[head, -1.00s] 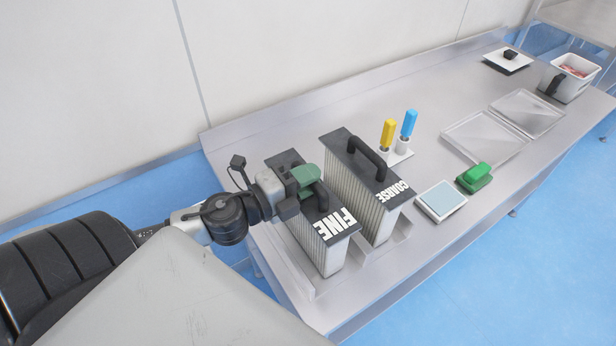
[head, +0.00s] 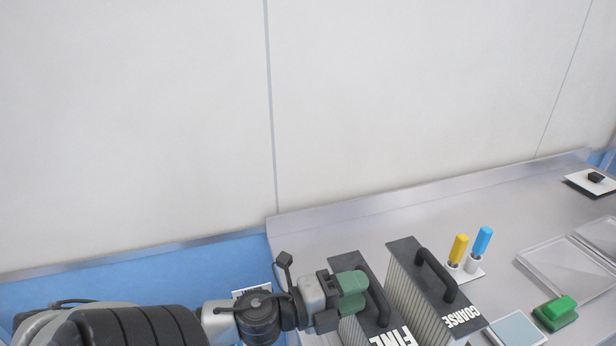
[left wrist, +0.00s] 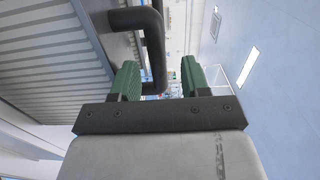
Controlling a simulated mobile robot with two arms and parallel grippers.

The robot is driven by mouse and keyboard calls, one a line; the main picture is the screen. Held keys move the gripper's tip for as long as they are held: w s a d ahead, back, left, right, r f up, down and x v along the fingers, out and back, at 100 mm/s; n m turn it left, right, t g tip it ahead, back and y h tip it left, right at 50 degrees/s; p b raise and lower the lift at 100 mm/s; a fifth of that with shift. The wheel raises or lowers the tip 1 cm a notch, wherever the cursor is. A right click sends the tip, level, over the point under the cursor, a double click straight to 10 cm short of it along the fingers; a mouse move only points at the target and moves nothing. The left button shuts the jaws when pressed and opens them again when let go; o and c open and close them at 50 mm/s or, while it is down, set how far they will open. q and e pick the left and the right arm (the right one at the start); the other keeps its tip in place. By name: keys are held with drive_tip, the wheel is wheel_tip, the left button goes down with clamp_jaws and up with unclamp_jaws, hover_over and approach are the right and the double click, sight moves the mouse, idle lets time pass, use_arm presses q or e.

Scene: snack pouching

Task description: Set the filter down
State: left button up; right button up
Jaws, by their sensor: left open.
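The FINE filter (head: 352,266), a pleated block with a dark top and black handle, stands on the metal table, its lower part cut off by the frame. My left gripper (head: 353,293) has two green fingers, open, at the left side of its handle. In the left wrist view, the open fingers (left wrist: 160,80) stand apart. The black handle (left wrist: 153,38) reaches down near the left finger, and the pleated side of the filter (left wrist: 45,45) fills the left. The COARSE filter (head: 405,252) stands just right of the FINE one. My right gripper is not in view.
A white holder with a yellow tool (head: 459,248) and a blue tool (head: 482,240) stands behind the COARSE filter. A green block (head: 557,313), a pale blue pad (head: 517,330) and clear trays (head: 565,270) lie to the right. The wall (head: 400,100) rises behind the table.

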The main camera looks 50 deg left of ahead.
use_arm(q)
drive_tip(key=b+v, duration=0.1)
drive_tip(key=v, duration=0.7)
drive_tip(key=shift+s+b, duration=0.3)
drive_tip(key=shift+b, duration=0.05)
drive_tip(key=shift+a, duration=0.1)
